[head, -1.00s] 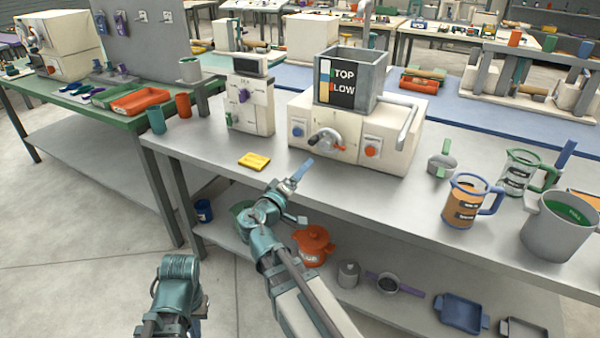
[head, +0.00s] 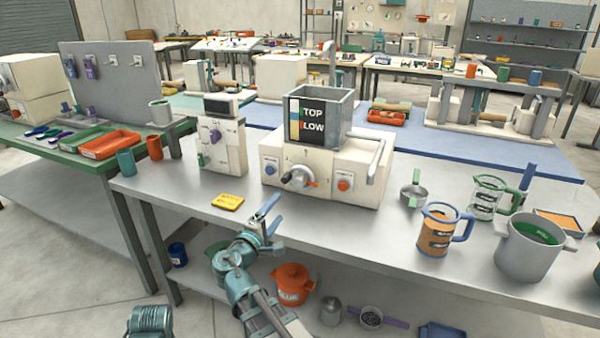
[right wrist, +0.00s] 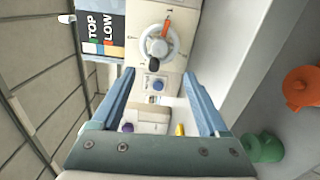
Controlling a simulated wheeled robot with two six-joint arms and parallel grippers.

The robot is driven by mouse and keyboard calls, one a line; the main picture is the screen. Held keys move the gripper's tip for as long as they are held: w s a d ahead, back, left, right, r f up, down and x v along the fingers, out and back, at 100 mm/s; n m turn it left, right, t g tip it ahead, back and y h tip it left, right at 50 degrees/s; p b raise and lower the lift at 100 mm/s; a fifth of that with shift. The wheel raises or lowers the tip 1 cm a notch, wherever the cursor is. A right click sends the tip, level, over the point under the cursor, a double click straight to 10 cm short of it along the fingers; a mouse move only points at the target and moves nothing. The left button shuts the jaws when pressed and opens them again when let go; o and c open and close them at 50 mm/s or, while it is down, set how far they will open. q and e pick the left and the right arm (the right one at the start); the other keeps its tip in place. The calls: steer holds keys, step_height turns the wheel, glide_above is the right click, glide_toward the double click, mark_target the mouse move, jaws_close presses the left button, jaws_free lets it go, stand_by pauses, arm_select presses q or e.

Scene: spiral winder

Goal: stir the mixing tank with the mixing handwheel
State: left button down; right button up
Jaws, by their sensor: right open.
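The mixing tank (head: 349,110) is an open grey box with a TOP/LOW label, on top of a cream machine body on the grey bench. The mixing handwheel (head: 297,178), a pale wheel with an orange part, is on the machine's front face. It also shows in the right wrist view (right wrist: 157,46), beyond the fingertips. My right gripper (head: 271,210) is open and empty in front of the machine, apart from the wheel. In the right wrist view its blue fingers (right wrist: 158,72) are spread wide. Only a teal link of my left arm shows at the bottom left; its gripper is not seen.
A blue knob (head: 270,168) and an orange knob (head: 344,184) flank the wheel. A cream control box (head: 224,150) stands left. A yellow block (head: 227,202) lies near the front edge. Jugs (head: 437,230) and a grey pot (head: 527,252) stand right. The bench before the machine is clear.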

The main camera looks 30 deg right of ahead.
mark_target(297, 183)
steer(key=n, duration=0.8)
steer(key=shift+w+d, duration=0.15)
steer(key=shift+w, duration=0.05)
steer(key=x, duration=1.3)
steer(key=shift+w+d, duration=0.2)
steer(key=shift+d, duration=0.1)
jaws_close()
